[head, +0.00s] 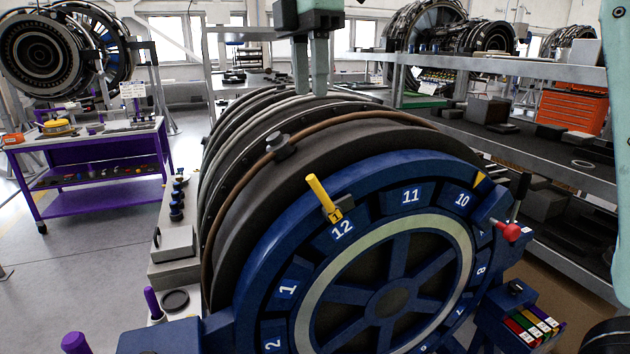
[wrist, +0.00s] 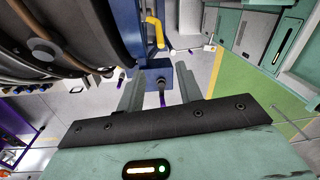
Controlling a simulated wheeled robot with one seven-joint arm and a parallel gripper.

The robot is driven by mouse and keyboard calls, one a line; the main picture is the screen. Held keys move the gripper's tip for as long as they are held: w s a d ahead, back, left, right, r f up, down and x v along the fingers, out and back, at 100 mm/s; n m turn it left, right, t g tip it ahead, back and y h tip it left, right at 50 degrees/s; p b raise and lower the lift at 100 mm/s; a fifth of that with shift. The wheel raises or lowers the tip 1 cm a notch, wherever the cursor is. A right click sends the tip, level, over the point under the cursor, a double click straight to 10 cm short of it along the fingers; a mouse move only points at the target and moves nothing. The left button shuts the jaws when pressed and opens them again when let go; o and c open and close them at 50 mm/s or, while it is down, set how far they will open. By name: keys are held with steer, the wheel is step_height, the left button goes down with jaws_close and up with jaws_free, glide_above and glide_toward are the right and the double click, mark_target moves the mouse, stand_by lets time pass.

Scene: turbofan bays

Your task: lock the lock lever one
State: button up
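A yellow lever (head: 321,196) stands up from the rim of the blue numbered ring (head: 272,258), beside the number 12, leaning up and left. It also shows in the wrist view (wrist: 155,32), beyond my fingertips. A second lever with a red knob (head: 509,232) sits at the ring's right side near number 9. My gripper (head: 309,88) hangs at the top middle, above and behind the ring, apart from both levers. In the wrist view my gripper (wrist: 158,74) is open, with nothing between its fingers.
The dark round engine casing (head: 240,165) lies behind the ring. A purple workbench (head: 90,170) stands at left. Metal shelving (head: 560,165) with boxes runs along the right. Purple-handled tools (head: 153,302) stand at lower left. Space above the ring's top is clear.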

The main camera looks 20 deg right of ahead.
mark_target(315, 185)
steer(key=f, duration=0.5)
steer(key=s+f+p, duration=0.1)
steer(key=f, duration=0.5)
steer(key=f+p, duration=0.1)
steer(key=f, duration=0.4)
steer(key=shift+s+d+f, duration=0.1)
steer(key=shift+s+f, duration=0.15)
steer(key=shift+f, duration=0.15)
steer(key=shift+c, duration=0.4)
jaws_close()
